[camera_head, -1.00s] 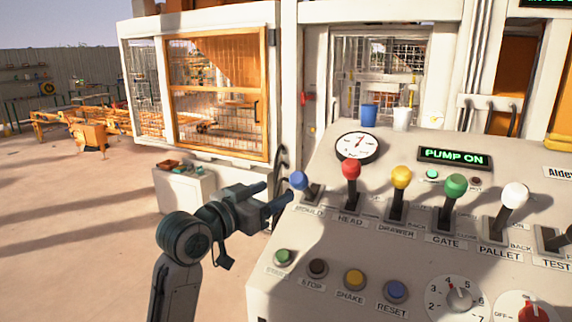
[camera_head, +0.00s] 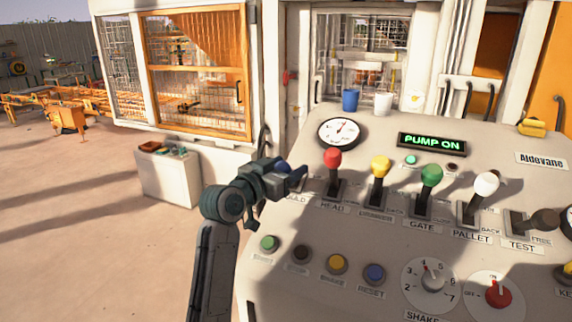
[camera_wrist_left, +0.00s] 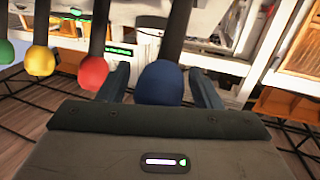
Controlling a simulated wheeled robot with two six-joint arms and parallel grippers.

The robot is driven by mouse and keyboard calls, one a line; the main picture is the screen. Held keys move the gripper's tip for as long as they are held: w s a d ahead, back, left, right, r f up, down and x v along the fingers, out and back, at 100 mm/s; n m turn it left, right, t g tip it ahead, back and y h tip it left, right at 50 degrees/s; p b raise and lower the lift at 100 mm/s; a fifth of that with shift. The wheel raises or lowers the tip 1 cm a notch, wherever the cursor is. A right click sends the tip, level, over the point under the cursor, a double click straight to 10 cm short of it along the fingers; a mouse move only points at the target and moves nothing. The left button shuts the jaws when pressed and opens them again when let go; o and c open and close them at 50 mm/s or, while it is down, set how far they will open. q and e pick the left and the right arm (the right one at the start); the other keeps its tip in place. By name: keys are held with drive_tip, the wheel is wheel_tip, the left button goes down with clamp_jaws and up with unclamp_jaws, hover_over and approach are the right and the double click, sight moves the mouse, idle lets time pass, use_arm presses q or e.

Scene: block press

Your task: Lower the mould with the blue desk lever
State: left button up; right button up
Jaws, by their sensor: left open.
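The blue lever knob (camera_head: 283,167), at the left end of the desk's lever row, is mostly hidden by my left gripper (camera_head: 288,178) in the head view. The label beneath it is partly covered. In the left wrist view the blue knob (camera_wrist_left: 160,84) sits between the two open fingers of my left gripper (camera_wrist_left: 161,86), with its dark shaft rising behind it. The fingers flank the knob; I cannot tell whether either one touches it. My right gripper is not in view.
The red lever (camera_head: 332,160) stands close to the right of my gripper, then the yellow (camera_head: 380,168), green (camera_head: 431,176) and white (camera_head: 486,185) levers. A gauge (camera_head: 339,133) and a "PUMP ON" display (camera_head: 432,144) are behind. Buttons sit in front. Floor at left is open.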

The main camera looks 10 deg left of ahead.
use_arm(q)
drive_tip(key=shift+d, duration=0.1)
clamp_jaws()
drive_tip(key=w+r, duration=0.2)
drive_tip(key=w, duration=0.2)
drive_tip(key=shift+d+r, duration=0.4)
drive_tip(key=shift+c, duration=0.7)
unclamp_jaws()
drive_tip(key=shift+f, duration=0.1)
drive_tip(key=shift+o, duration=0.7)
drive_tip(key=shift+w, duration=0.25)
drive_tip(key=shift+s, duration=0.1)
